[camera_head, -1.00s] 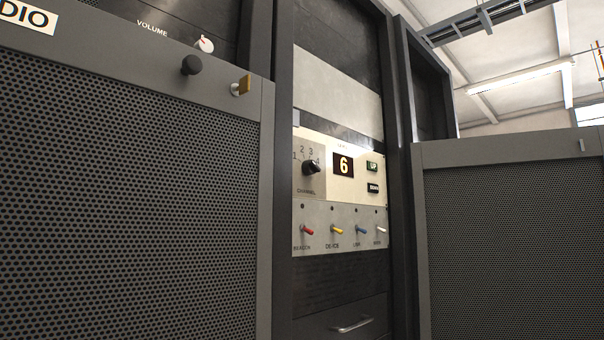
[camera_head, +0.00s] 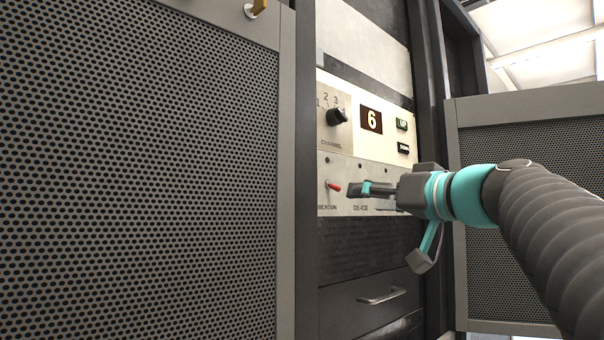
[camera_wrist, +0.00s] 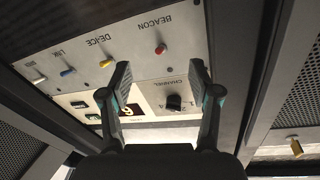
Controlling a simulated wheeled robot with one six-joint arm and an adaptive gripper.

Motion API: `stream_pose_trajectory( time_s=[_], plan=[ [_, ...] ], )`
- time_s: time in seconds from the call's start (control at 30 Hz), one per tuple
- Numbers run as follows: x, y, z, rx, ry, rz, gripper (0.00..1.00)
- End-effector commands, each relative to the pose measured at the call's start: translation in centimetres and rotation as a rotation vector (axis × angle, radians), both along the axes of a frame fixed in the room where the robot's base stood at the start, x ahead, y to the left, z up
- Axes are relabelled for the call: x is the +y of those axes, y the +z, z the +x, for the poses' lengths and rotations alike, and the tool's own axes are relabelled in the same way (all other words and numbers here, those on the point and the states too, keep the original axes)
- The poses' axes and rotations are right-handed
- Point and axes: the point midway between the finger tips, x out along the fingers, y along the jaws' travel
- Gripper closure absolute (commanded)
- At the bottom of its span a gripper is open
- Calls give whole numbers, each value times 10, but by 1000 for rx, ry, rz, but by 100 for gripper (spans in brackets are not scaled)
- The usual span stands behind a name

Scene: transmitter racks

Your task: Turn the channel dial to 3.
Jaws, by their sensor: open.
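The channel dial (camera_head: 337,117) is a black knob on a pale panel, with numbers 1 to 4 around its upper side. Its pointing end seems to lean toward the 4, but this is too small to be sure. In the wrist view, which is upside down, the dial (camera_wrist: 174,102) shows between my fingers. My gripper (camera_head: 387,226) is open and empty, in front of the lower switch panel, below and right of the dial and apart from it. In the wrist view its fingers (camera_wrist: 160,70) are spread wide.
A display (camera_head: 371,120) reads 6, with UP (camera_head: 402,123) and DOWN (camera_head: 403,148) buttons beside it. Below is a row of toggle switches, the red BEACON one (camera_head: 333,186) nearest my gripper. A perforated door (camera_head: 150,180) stands at left, another (camera_head: 515,135) at right.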

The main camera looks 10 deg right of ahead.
Motion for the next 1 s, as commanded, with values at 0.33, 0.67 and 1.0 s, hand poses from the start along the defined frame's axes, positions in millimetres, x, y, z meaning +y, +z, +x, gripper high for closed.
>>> stream_pose_trajectory(
  time_s=[0.33, 0.67, 1.0],
  plan=[
    [-39, 109, -14, -374, 8, 3, 38],
    [-24, 129, 9, -393, 13, 2, 38],
    [6, 154, 59, -391, 13, 3, 38]
  ],
)
